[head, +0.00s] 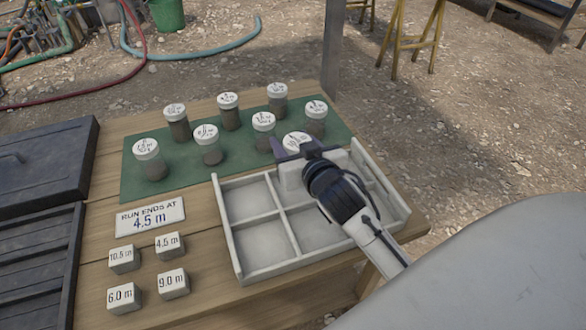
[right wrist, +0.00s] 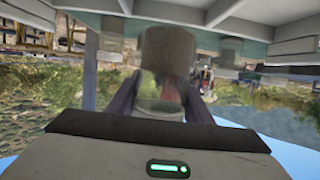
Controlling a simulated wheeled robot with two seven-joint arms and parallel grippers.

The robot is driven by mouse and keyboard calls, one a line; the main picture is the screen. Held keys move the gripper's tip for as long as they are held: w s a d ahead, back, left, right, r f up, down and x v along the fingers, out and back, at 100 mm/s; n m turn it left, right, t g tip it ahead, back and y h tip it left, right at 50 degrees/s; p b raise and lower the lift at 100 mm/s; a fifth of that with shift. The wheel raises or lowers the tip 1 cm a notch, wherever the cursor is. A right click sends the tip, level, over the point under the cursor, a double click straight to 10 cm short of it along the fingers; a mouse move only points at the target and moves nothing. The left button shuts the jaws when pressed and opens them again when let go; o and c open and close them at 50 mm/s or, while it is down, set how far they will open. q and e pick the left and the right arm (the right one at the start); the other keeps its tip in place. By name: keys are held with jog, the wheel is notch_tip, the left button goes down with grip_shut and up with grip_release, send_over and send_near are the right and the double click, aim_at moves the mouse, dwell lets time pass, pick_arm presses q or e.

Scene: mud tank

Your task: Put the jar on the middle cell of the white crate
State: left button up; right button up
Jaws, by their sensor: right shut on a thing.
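My right gripper (head: 296,151) is shut on a jar with a white, written-on lid (head: 296,141). In the head view they are at the back edge of the white crate (head: 228,235), and the gripper hides most of the jar's body. In the right wrist view the jar (right wrist: 168,55) stands between the two dark fingers, grey matter at one end and clear glass below it in the picture. The crate is divided into several cells. Two left cells look empty; my gripper and arm cover much of the middle and right. My left gripper is not in view.
Several similar jars, including one at the left (head: 150,165) and one at the right (head: 316,120), stand on a green mat (head: 135,185) behind the crate. A sign (head: 150,217) and several labelled blocks (head: 173,284) lie left of the crate. A dark case (head: 35,200) is farther left.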

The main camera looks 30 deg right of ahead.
notch_tip(320, 180, down, 5)
jog(key=shift+f+b, duration=0.2)
jog(key=shift+b, duration=0.4)
jog(key=o, duration=1.5)
jog(key=v, duration=1.2)
